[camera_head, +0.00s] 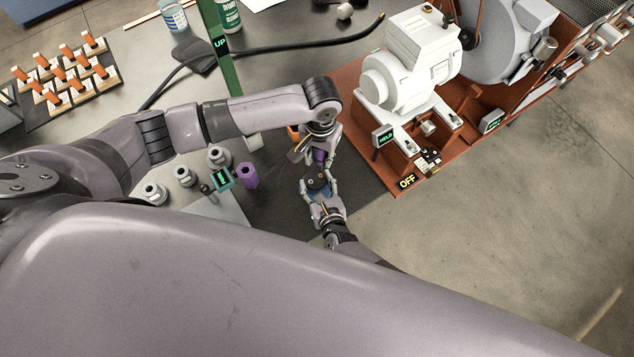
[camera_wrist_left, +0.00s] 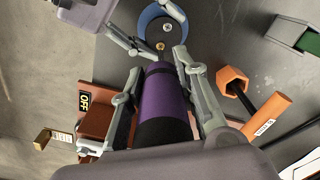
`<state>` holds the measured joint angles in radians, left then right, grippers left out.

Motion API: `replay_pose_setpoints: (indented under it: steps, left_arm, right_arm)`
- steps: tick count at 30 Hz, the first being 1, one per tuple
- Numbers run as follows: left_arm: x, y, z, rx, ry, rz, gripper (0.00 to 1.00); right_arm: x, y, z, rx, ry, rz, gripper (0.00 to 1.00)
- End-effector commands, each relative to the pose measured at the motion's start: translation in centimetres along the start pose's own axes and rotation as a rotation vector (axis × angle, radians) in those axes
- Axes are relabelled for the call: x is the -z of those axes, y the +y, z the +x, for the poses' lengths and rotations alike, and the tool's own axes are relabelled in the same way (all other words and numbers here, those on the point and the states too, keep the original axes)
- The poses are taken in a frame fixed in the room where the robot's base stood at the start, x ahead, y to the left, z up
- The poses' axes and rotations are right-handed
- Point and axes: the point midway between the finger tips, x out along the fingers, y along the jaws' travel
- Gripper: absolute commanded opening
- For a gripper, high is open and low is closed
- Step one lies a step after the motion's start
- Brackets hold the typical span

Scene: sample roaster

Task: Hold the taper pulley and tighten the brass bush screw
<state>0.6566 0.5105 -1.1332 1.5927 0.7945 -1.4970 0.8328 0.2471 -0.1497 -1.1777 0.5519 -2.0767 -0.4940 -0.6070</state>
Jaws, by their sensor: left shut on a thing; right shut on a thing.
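My left gripper (camera_head: 320,156) points down and is shut on a purple-handled driver (camera_wrist_left: 165,98), whose dark end is toward the wrist. Below it is the dark round pulley (camera_head: 315,179), with a blue ring around its edge; in the left wrist view the pulley (camera_wrist_left: 152,36) shows small metal and brass screw heads on its face. My right gripper (camera_head: 319,192) comes from the near side and is shut on the pulley, one finger on each side. The driver's far end meets or hovers by the brass screw (camera_wrist_left: 160,46); I cannot tell whether they touch.
A red-brown machine base (camera_head: 372,160) with a white motor (camera_head: 405,75) stands right of the grippers. A purple hexagonal piece (camera_head: 248,176) and several grey fittings (camera_head: 155,192) stand left. An orange hexagonal piece (camera_wrist_left: 232,79) and orange handle (camera_wrist_left: 267,118) are close to the left gripper.

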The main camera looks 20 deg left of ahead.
Motion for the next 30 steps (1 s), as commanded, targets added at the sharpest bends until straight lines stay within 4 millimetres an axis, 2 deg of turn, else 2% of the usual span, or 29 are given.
replay_pose_setpoints:
  steps: [2, 17, 21, 22, 30]
  left_arm:
    - [0.03, 0.01, -0.03, 0.0, 0.001, 0.0, 0.0]
    - [0.03, 0.01, -0.03, 0.0, 0.001, 0.0, 0.0]
    - [0.03, 0.01, -0.03, 0.0, 0.001, 0.0, 0.0]
    - [0.03, 0.01, -0.03, 0.0, 0.001, 0.0, 0.0]
    - [0.03, 0.01, -0.03, 0.0, 0.001, 0.0, 0.0]
  right_arm:
    - [0.02, -0.03, -0.01, 0.001, 0.0, 0.0, 0.35]
    - [0.04, -0.05, -0.02, 0.001, 0.001, 0.0, 0.01]
    - [0.04, -0.06, -0.02, 0.001, 0.001, 0.0, 0.0]
    - [0.04, -0.06, -0.02, 0.001, 0.001, 0.0, 0.52]
    - [0.03, -0.05, -0.01, 0.001, 0.001, 0.0, 0.7]
